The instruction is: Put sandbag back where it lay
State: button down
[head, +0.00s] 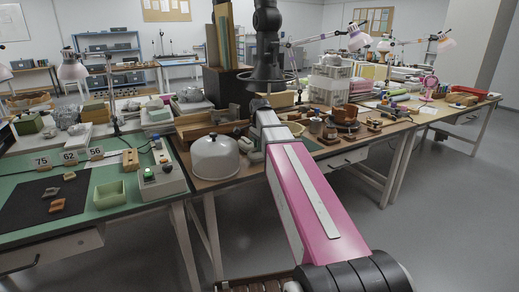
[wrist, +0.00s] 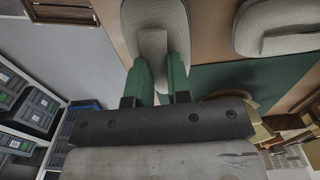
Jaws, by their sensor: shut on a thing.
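In the wrist view, my gripper (wrist: 158,66) has its two green fingers closed on the raised tab of a pale grey-beige sandbag (wrist: 155,15). The bag's rounded body extends past the fingertips to the top edge of the view. I cannot tell whether it touches the surface below. A second, similar sandbag (wrist: 280,25) lies at the upper right, apart from the held one, beside a green mat (wrist: 240,78).
In the head view a white dome (head: 215,158) stands on the bench just left of my arm. The left bench has a dark mat (head: 25,212) with sherds, a pale green tray (head: 109,194) and number signs (head: 69,157). A copper-brown pot (head: 345,114) stands right of my arm.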

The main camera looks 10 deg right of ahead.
jog(key=shift+f, duration=0.55)
jog(key=c, duration=1.1)
grip_release()
jog(key=shift+f, duration=0.15)
notch_tip(320, 180, up, 12)
jog(key=shift+r, duration=0.15)
